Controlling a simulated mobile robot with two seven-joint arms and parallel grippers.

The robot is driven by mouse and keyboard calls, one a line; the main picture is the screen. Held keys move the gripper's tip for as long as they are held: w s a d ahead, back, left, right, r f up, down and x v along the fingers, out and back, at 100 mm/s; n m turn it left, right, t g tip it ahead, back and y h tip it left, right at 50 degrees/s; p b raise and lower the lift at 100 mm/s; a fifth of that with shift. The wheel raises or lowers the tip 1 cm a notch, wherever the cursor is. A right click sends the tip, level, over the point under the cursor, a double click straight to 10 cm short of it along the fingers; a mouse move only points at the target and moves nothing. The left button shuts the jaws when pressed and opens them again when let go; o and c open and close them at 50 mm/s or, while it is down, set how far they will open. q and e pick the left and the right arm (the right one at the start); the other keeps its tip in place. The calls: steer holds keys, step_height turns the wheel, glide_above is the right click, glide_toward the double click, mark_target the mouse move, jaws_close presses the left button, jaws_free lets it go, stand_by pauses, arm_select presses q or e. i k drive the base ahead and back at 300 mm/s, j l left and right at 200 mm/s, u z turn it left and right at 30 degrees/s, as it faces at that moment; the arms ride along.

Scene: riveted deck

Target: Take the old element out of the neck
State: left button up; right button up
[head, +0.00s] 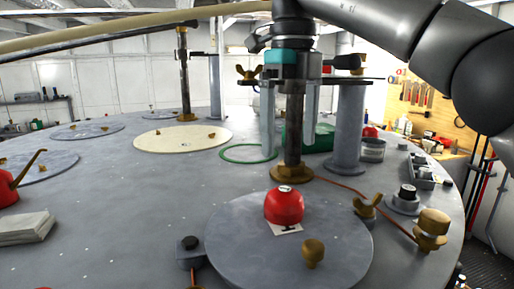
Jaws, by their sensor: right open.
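A dark upright tube (293,125) stands in a brass collar (292,174) on the grey deck; it looks like the neck. No separate old element can be told apart; the tube's upper end is hidden by my right wrist. My right gripper (289,150) points straight down over it, its pale fingers apart on the tube's left and right. I cannot tell whether they touch the tube. My left gripper is not in view.
A grey post (350,125) stands close right of the tube, with a dark bar at its top. A red knob (284,205) sits on a round plate in front. A green ring (248,153) lies at left. Brass fittings (432,226) stand at right. The deck's left middle is mostly clear.

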mark_target(407, 192)
steer(key=k, duration=1.45)
